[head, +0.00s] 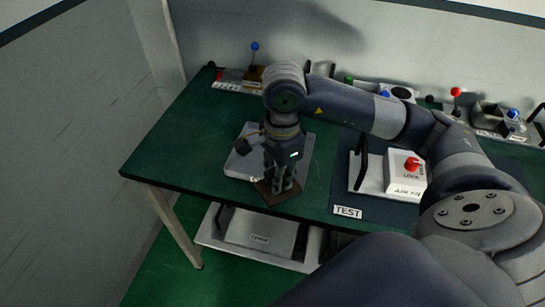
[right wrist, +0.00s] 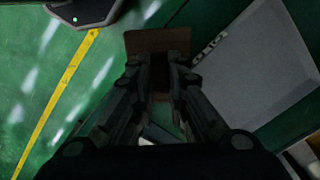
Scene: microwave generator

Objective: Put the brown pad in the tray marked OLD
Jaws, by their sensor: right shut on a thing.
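My right gripper (head: 279,190) points down near the table's front edge and is shut on the brown pad (head: 268,197). The pad is a flat brown square; in the right wrist view (right wrist: 158,39) it shows beyond and between the fingers (right wrist: 160,68). A light grey tray (head: 240,168) lies on the green table just behind and left of the pad, partly hidden by my gripper. In the right wrist view the tray (right wrist: 255,70) is right of the pad, with a small white label whose letters are hard to read. My left gripper is not in view.
A plate marked TEST (head: 347,211) and a white box with a red knob (head: 405,174) stand to the right. A lower shelf (head: 215,237) holds another grey labelled tray (head: 262,232). Small coloured-knob parts line the table's back. The left tabletop (head: 185,150) is clear.

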